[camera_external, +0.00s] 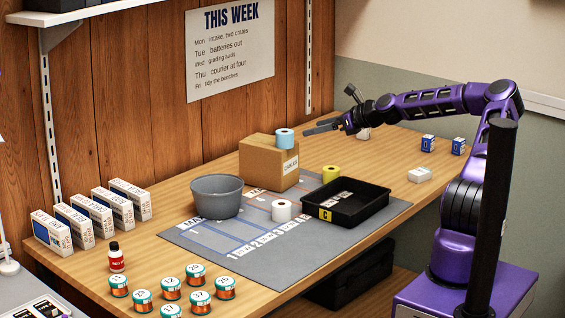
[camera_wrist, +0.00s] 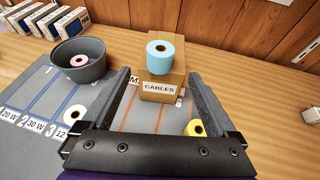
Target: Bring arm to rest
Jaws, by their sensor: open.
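My gripper (camera_external: 322,127) is held in the air above the back right of the bench, beside the cardboard box. Its two fingers are apart and nothing is between them in the wrist view (camera_wrist: 163,88). The purple arm reaches from its base at the right out over the bench, bent at the elbow. The cardboard box (camera_external: 262,167), labelled CABLES in the wrist view (camera_wrist: 176,90), has a light blue roll (camera_external: 284,138) on top. The fingertips look close to the blue roll in the external view; I cannot tell the exact gap.
A grey mat (camera_external: 190,238) bears a grey bowl (camera_external: 217,198) with a pink roll (camera_wrist: 79,62) inside, a black tray (camera_external: 376,206), a white roll (camera_external: 282,211) and a yellow roll (camera_external: 331,173). Small boxes (camera_external: 428,143) stand at right. Several jars (camera_external: 171,288) stand in front.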

